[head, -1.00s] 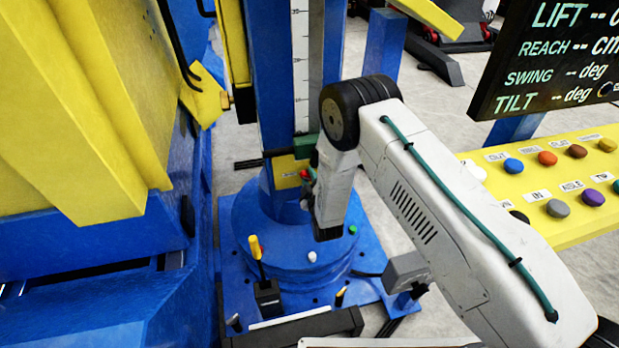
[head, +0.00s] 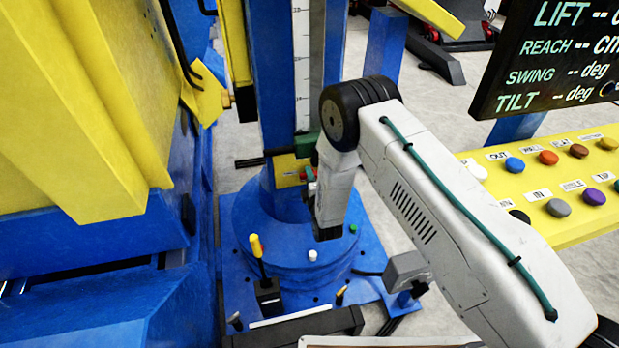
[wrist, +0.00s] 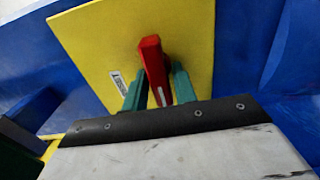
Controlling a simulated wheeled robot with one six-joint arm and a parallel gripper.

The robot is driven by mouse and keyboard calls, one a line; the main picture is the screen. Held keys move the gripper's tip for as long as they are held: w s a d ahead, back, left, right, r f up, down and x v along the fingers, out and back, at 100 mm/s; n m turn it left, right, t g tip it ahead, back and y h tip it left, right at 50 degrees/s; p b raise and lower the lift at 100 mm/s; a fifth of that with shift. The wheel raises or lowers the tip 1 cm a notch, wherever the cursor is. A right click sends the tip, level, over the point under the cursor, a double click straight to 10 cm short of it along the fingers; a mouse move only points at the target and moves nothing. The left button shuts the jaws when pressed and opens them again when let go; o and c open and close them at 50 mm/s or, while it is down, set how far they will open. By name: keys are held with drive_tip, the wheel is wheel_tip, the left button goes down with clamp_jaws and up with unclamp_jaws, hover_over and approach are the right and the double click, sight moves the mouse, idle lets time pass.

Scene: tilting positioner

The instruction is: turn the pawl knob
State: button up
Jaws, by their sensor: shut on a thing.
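The red pawl knob (wrist: 154,70) stands out from a yellow plate (wrist: 90,45) in the wrist view. My gripper (wrist: 157,90) has its two green fingers on either side of the knob and is shut on it. The knob's lower end is partly hidden between the fingers. In the head view the knob (head: 303,175) is a small red spot in front of the yellow plate on the blue column, beside the tip of my gripper (head: 311,179). My wrist hides part of this area.
A blue round base (head: 255,225) lies under the column. A yellow-handled lever (head: 257,250) stands at its front. A large yellow and blue structure (head: 60,110) fills the left. A yellow button panel (head: 530,175) and a dark display (head: 550,60) are at the right.

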idle(0.4)
drive_tip(key=o, duration=0.8)
drive_tip(key=shift+c, duration=0.2)
drive_tip(key=v, duration=0.7)
drive_tip(key=shift+s, duration=0.4)
drive_tip(key=shift+d, duration=0.1)
